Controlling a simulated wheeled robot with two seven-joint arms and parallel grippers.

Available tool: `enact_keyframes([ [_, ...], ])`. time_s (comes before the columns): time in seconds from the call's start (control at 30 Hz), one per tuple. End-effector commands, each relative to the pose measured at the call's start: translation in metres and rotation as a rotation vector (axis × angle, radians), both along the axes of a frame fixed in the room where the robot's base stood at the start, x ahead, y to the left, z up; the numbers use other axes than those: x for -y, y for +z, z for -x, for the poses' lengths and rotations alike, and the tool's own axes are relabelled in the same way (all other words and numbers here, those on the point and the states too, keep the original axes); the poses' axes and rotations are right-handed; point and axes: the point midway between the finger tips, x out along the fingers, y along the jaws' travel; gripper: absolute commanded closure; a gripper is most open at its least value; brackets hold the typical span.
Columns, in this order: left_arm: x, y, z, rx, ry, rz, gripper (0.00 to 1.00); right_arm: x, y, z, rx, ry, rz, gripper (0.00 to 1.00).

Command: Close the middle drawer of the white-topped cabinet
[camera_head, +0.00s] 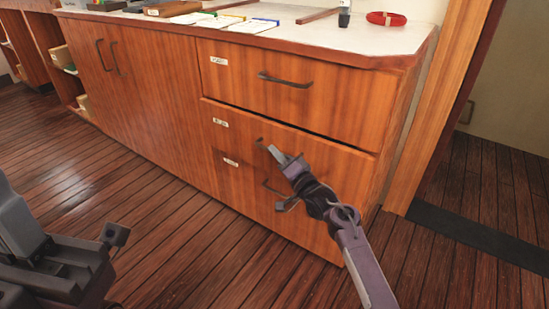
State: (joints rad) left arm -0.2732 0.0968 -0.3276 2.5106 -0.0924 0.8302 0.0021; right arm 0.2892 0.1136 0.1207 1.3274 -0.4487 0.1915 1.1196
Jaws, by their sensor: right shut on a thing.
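The white-topped cabinet (145,95) is wooden, with a stack of drawers at its right end. The middle drawer (235,134) has a white label and a dark handle (260,142), mostly hidden by my right gripper. A dark gap runs along its upper edge; I cannot tell how far it stands out. My right gripper (273,153) is shut on this handle, its arm reaching up from the lower right. The top drawer (330,98) looks flush. The bottom drawer (235,185) is partly behind my gripper and wrist.
The white top (330,38) holds papers (253,26), a wooden box (172,8) and a red ring (386,19). Double doors (150,90) fill the cabinet's left side. A doorway with a dark threshold (480,238) is at right. The plank floor (180,240) in front is clear.

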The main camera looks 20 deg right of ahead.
Motion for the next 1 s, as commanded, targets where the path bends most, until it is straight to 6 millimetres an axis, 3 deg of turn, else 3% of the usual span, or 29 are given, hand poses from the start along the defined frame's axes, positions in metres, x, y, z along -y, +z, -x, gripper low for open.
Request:
enact_keyframes([
  [0.2, 0.0, -0.004, -0.001, 0.002, 0.001, -0.002, 1.0, 0.021, 0.0, -0.016, -0.001, -0.002, 0.0, 1.0],
  [0.57, 0.0, -0.002, 0.0, 0.009, 0.002, 0.0, 1.0, 0.026, 0.002, -0.018, 0.0, -0.008, -0.002, 1.0],
  [0.6, 0.0, -0.001, 0.0, 0.009, 0.002, 0.002, 1.0, 0.026, 0.002, -0.018, 0.0, -0.008, -0.001, 0.86],
  [0.73, 0.0, -0.001, 0.0, 0.012, 0.002, 0.002, 1.0, 0.025, 0.002, -0.018, 0.0, -0.006, -0.001, 0.69],
  [1.0, -0.001, 0.0, 0.001, 0.014, 0.002, 0.003, 1.0, 0.024, 0.001, -0.017, 0.0, -0.004, -0.001, 0.68],
])
